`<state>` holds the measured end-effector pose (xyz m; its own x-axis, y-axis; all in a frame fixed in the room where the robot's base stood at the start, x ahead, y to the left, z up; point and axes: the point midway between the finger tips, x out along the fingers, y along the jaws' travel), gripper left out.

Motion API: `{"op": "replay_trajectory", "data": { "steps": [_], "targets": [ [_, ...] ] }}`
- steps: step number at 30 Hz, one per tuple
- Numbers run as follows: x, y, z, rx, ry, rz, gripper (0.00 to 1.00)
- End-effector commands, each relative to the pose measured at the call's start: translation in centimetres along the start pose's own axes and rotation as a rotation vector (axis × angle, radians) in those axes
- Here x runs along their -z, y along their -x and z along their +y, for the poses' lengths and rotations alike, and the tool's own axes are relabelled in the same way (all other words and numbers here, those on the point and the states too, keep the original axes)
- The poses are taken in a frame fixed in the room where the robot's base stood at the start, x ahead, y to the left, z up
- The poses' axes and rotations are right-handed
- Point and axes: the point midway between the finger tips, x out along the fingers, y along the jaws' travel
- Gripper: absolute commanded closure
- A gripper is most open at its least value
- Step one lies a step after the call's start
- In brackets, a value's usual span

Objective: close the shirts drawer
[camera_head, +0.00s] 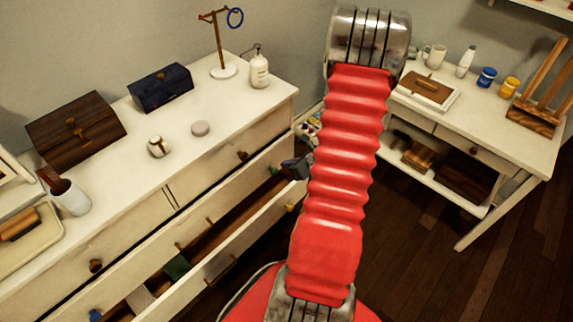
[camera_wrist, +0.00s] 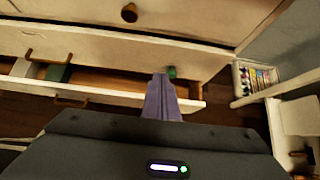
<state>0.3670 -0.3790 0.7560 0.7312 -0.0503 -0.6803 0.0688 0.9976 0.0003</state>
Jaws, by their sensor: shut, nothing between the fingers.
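One dresser drawer is pulled open; its front panel (camera_head: 228,250) shows in the head view, and its rim (camera_wrist: 110,95) crosses the wrist view. No label shows, so I cannot tell from the picture that it is the shirts drawer. A dark green folded cloth (camera_head: 177,267) and a striped cloth (camera_head: 140,298) lie inside. My gripper (camera_head: 299,166) is shut and empty at the right end of the open drawer. In the wrist view its fingers (camera_wrist: 162,82) overlap the drawer's right end, beside a green knob (camera_wrist: 172,72). Whether they touch anything is unclear. My arm hides part of the head view.
The white dresser top (camera_head: 120,205) holds a wooden chest (camera_head: 75,128), a dark blue box (camera_head: 160,90) and a pump bottle (camera_head: 259,70). A white desk (camera_head: 490,130) stands to the right. Dark wooden floor (camera_head: 410,240) is clear between them.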

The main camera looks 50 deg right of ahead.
Motion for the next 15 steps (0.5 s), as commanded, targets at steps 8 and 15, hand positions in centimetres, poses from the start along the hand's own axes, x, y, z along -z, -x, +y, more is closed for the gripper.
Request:
{"op": "replay_trajectory", "data": {
  "steps": [8, 15],
  "targets": [
    [-0.8, 0.0, 0.5, -0.011, 0.029, -0.004, 0.87],
    [-6.0, 0.7, 4.8, -0.109, 0.262, -0.030, 0.72]
  ]
}}
